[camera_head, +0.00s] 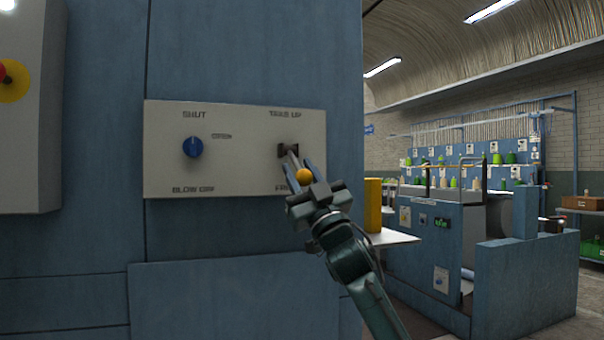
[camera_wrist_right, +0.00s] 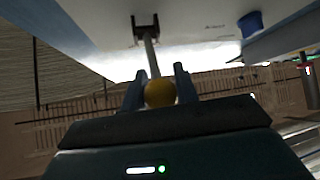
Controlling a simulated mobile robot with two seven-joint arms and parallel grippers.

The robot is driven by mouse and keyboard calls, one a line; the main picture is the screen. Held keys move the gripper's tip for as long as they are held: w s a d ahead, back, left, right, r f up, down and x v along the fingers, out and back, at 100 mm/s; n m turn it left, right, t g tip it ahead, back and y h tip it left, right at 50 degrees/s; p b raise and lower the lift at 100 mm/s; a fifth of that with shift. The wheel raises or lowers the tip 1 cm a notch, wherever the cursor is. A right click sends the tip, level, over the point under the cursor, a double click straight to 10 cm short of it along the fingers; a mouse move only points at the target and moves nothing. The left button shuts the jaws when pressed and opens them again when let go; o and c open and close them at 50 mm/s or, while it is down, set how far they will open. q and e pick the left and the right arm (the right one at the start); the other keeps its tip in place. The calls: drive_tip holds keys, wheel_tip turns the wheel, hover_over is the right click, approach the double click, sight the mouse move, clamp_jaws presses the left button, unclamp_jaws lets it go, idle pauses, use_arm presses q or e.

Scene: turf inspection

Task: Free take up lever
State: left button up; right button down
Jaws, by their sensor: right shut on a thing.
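A pale panel (camera_head: 235,175) on a blue cabinet carries a lever marked "TAKE UP" above and partly hidden lettering below. The lever's slot (camera_head: 288,151) is dark, and its metal shaft (camera_head: 294,158) comes out toward me and ends in an orange ball knob (camera_head: 304,176). My right gripper (camera_head: 310,177) is at the knob, one finger on each side, and is shut on it. In the right wrist view the knob (camera_wrist_right: 160,93) sits between the two fingers, with the shaft (camera_wrist_right: 150,55) running to the slot (camera_wrist_right: 146,27). My left gripper is not in view.
A blue rotary knob (camera_head: 193,147) marked "SHUT", "OPEN" and "BLOW OFF" is on the same panel, left of the lever. A grey box (camera_head: 30,120) with a red and yellow button juts out at the far left. A yellow block (camera_head: 373,205) stands right of my gripper.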

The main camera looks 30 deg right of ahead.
drive_tip(key=shift+w+f, duration=0.2)
drive_tip(key=shift+f, duration=0.05)
drive_tip(key=c, duration=1.5)
unclamp_jaws()
drive_tip(key=o, duration=0.3)
drive_tip(key=shift+w+a, duration=0.1)
drive_tip(key=shift+w, duration=0.05)
drive_tip(key=shift+o, duration=0.7)
drive_tip(key=shift+r, duration=0.15)
drive_tip(key=shift+s, duration=0.2)
use_arm(q)
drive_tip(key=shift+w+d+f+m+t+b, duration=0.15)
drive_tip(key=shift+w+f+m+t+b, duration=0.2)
drive_tip(key=shift+b, duration=0.45)
use_arm(e)
drive_tip(key=v, duration=1.3)
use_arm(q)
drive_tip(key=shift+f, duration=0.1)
